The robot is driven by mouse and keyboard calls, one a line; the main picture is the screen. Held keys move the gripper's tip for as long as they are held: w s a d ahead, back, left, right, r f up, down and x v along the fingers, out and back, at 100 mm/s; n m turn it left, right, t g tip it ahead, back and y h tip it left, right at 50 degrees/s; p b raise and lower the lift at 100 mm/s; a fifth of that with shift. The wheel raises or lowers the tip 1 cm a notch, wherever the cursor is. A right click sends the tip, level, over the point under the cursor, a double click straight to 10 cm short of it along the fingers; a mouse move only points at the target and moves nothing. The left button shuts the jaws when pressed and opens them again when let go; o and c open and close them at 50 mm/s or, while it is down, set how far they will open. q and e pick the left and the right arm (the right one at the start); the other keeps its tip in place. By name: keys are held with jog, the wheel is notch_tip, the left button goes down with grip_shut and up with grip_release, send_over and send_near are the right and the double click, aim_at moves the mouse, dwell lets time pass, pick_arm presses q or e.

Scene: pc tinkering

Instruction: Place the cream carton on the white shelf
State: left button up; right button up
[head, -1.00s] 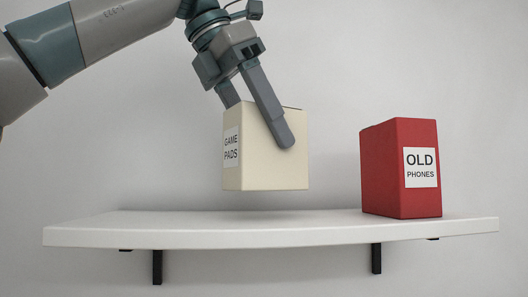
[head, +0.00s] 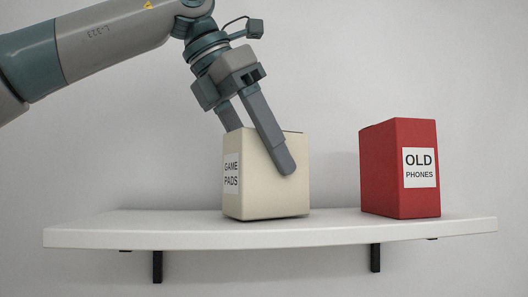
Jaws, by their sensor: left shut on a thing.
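The cream carton (head: 255,190), with a white "GAME PADS" label on its left face, is upright at the middle of the white shelf (head: 130,228). Its base appears to touch the shelf top. My left gripper (head: 262,150) comes down from the upper left and is shut on the carton, one finger across the front face and the other behind the left top edge. The far finger's tip is hidden by the carton. My right gripper is not in view.
A red box (head: 385,175) labelled "OLD PHONES" stands on the right part of the shelf, with a clear gap between it and the carton. The shelf's left part is bare. Black brackets (head: 157,266) hold the shelf against a plain grey wall.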

pick_arm(q)
jog(key=shift+d+f, duration=0.1)
jog(key=shift+f, duration=0.1)
jog(key=o, duration=1.3)
jog(key=shift+r, duration=0.1)
jog(key=shift+r, duration=0.15)
jog(key=v, duration=1.2)
